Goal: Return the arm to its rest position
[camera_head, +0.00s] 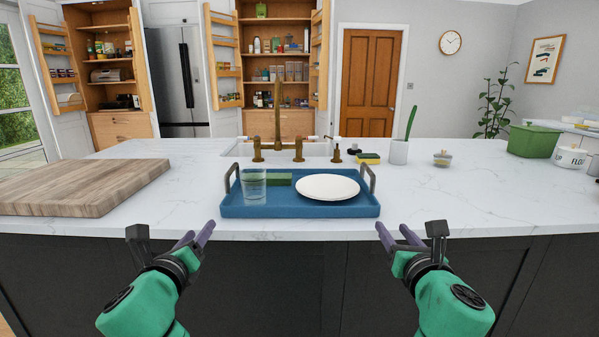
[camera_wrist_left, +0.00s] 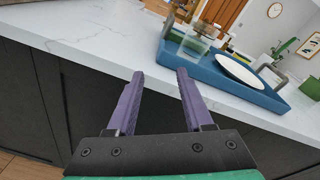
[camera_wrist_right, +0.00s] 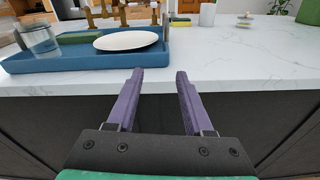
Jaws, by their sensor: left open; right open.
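My left gripper (camera_head: 197,236) is in front of the counter's front edge, to the left of the blue tray. It is open and empty, and its two purple fingers stand apart in the left wrist view (camera_wrist_left: 159,85). My right gripper (camera_head: 397,235) is in front of the counter edge, to the right of the tray. It is open and empty, with its fingers apart in the right wrist view (camera_wrist_right: 160,82). Neither gripper touches anything.
The blue tray (camera_head: 300,209) on the white counter (camera_head: 440,200) holds a clear glass (camera_head: 253,185), a white plate (camera_head: 328,187) and a green item (camera_head: 280,180). A wooden board (camera_head: 80,187) lies at left. Dark cabinet fronts (camera_head: 290,285) stand below the counter.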

